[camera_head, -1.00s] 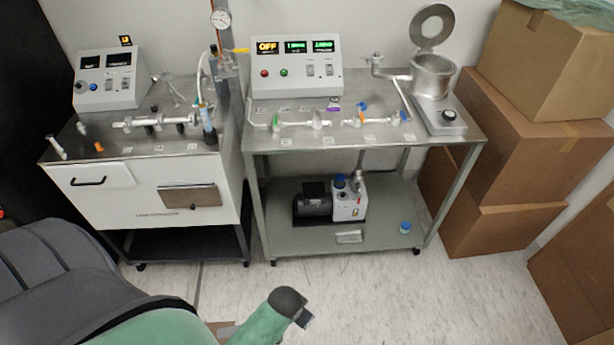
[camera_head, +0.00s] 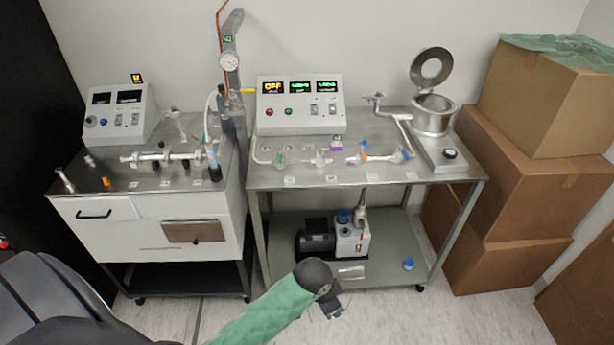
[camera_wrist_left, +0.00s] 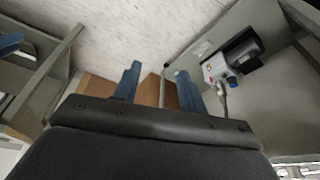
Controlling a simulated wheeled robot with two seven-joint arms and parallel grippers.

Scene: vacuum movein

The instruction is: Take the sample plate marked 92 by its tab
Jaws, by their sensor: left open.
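I cannot make out a plate marked 92 or its tab; the labels in the head view are too small to read. Small pale pieces (camera_head: 290,180) lie along the front of the right bench (camera_head: 450,178). My left gripper (camera_head: 331,308) is low in front of that bench, below its top, near the lower shelf. In the left wrist view its two blue fingers (camera_wrist_left: 158,72) are apart with nothing between them. My right gripper is not in view.
A pump (camera_head: 350,238) and a blue-capped item (camera_head: 408,264) are on the lower shelf (camera_head: 385,275). Glassware (camera_head: 375,157), a control box (camera_head: 300,104) and a lidded metal pot (camera_head: 432,118) crowd the bench top. Cardboard boxes (camera_head: 515,190) block the right. A white cabinet (camera_head: 150,240) stands left.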

